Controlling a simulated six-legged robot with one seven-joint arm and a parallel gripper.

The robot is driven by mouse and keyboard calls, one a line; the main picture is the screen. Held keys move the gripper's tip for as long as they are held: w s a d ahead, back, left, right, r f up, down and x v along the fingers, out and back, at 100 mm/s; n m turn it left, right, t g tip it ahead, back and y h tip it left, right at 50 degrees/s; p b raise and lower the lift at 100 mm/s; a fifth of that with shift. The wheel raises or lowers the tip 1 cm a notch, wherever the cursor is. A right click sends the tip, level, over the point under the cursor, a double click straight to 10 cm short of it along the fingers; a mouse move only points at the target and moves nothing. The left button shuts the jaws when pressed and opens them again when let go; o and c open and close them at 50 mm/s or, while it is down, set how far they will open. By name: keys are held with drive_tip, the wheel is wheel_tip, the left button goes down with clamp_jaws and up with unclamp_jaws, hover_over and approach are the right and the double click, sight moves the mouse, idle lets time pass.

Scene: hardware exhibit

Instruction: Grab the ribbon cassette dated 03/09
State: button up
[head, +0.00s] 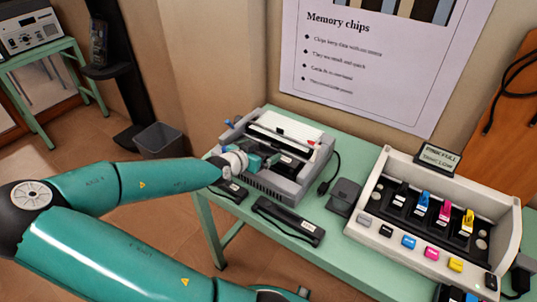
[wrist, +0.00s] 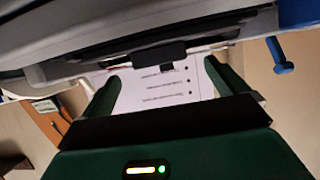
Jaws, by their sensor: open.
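A long black cassette (head: 290,220) with a small white label lies on the green table in front of the printer. A similar dark one (head: 229,190) lies further left, partly behind my arm. Their dates are too small to read. The grey dot-matrix printer (head: 296,182) stands behind them, with white paper on top. My gripper (head: 266,158) is at the printer's front left, partly over it. In the wrist view my gripper (wrist: 160,85) is open, with nothing between its green fingers. The grey printer body (wrist: 60,55) fills the top of that view, very close to the fingers.
A small dark grey box (head: 344,196) sits right of the printer, near a black cable. A large beige unit (head: 430,225) with coloured cartridges fills the table's right side. A poster (head: 375,65) hangs behind. A grey bin (head: 160,140) stands on the floor at left.

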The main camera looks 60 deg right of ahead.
sight(268, 146)
drive_tip(key=shift+x, duration=2.65)
drive_tip(key=shift+r, duration=0.1)
drive_tip(key=c, duration=1.1)
